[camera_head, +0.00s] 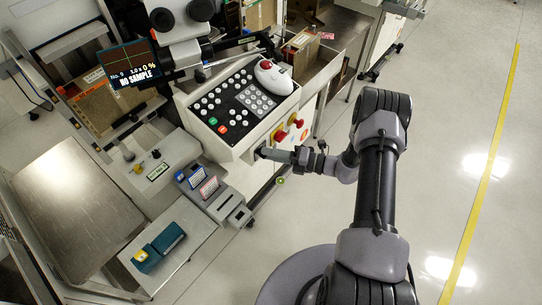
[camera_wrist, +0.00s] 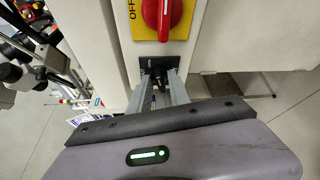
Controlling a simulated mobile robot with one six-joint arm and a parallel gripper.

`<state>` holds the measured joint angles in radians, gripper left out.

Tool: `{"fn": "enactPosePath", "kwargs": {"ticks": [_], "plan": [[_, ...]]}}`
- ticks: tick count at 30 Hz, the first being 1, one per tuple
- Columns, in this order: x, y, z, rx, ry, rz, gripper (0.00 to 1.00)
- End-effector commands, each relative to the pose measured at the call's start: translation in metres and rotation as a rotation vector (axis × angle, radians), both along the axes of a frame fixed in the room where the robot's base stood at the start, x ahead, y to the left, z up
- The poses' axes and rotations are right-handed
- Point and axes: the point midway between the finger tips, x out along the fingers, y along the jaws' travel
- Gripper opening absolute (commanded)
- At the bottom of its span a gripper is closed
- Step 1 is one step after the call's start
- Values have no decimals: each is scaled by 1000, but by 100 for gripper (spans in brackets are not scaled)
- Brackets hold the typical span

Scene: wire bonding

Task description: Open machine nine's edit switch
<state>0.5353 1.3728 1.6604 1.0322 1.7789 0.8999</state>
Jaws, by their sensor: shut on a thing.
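Machine nine's screen (camera_head: 130,68) reads "No. 9" and "NO SAMPLE" in the head view. Its sloped control panel (camera_head: 222,130) faces me. My gripper (camera_head: 268,154) reaches the front face of this console from the right. In the wrist view my gripper (camera_wrist: 161,78) has its two fingers closed on a small black switch (camera_wrist: 157,62), seemingly the edit switch, set low on the front face. The fingers hide much of it, and I cannot read a label on it. A red rotary knob (camera_wrist: 162,12) on a yellow plate marked OFF sits just above it.
Red knobs (camera_head: 280,135) sit beside my gripper on the console front. A grey box with displays (camera_head: 212,193) and a side shelf (camera_head: 180,235) stand at lower left. Open floor (camera_head: 470,90) lies to the right.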

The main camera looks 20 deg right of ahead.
Motion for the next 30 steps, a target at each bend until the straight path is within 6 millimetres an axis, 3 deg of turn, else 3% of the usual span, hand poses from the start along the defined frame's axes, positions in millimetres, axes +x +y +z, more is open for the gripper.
{"fn": "enactPosePath", "kwargs": {"ticks": [23, 24, 30], "plan": [[1, 0, 0, 71, 50, -1, 0], [1, 0, 0, 71, 50, -1, 31], [1, 0, 0, 70, 50, -1, 32]]}}
